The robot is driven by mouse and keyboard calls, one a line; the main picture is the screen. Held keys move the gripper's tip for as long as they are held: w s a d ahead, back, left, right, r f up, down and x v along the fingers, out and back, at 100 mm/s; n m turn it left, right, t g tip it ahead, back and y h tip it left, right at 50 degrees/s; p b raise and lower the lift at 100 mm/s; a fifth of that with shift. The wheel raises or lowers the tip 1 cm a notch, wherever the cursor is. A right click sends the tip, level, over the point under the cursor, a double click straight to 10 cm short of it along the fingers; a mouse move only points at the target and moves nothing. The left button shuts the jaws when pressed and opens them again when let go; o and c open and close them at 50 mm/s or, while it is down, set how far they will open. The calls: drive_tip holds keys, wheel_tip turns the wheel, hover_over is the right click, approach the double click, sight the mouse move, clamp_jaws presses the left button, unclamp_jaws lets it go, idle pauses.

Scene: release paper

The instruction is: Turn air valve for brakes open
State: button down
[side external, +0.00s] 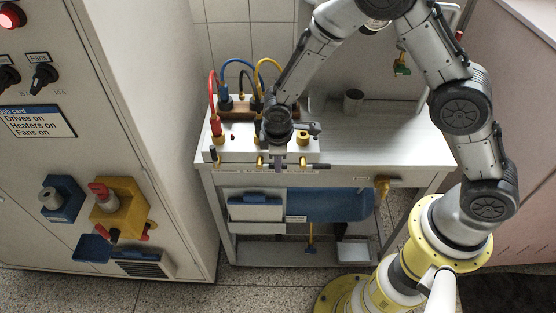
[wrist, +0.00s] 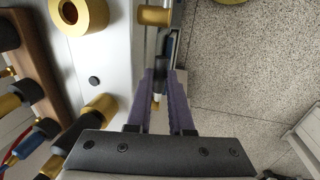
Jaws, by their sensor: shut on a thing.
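Small brass valves sit along the front edge of the white bench-top panel in the side external view, one left (side external: 261,161) and one right (side external: 303,164) of my gripper (side external: 279,165). Small labels lie below them, too small to read. My gripper points down at the panel's front edge. In the wrist view the purple fingers of my gripper (wrist: 163,80) are shut on a narrow dark valve handle (wrist: 161,64) at the panel edge. A brass valve body (wrist: 153,15) shows just beyond the fingertips. Which way the held handle is turned is hard to tell.
A brass ring (wrist: 78,14) lies left of the fingers. A cabinet (side external: 150,110) stands left. The right bench top is clear.

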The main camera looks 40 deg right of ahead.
sight(262, 167)
drive_tip(key=shift+a+r, duration=0.1)
drive_tip(key=shift+r, duration=0.05)
drive_tip(key=g+h, duration=0.1)
drive_tip(key=w+a+r+g+h, duration=0.1)
drive_tip(key=g+h, duration=0.1)
drive_tip(key=shift+w+a+r+n, duration=0.1)
drive_tip(key=shift+r+n, duration=0.1)
drive_tip(key=shift+n, duration=0.1)
drive_tip(key=shift+w+a+r+n+g+h, duration=0.1)
drive_tip(key=shift+w+a+r+g+h, duration=0.15)
drive_tip(key=shift+g+h, duration=0.45)
drive_tip(key=shift+w+a+r+n+g+h, duration=0.1)
drive_tip(key=shift+w+a+g+h, duration=0.2)
drive_tip(key=shift+g+h, duration=0.4)
drive_tip(key=shift+w+a+r+n+g+h, duration=0.1)
drive_tip(key=shift+w+a+r+g+h, duration=0.15)
drive_tip(key=shift+g+h, duration=0.45)
drive_tip(key=c, duration=1.1)
unclamp_jaws()
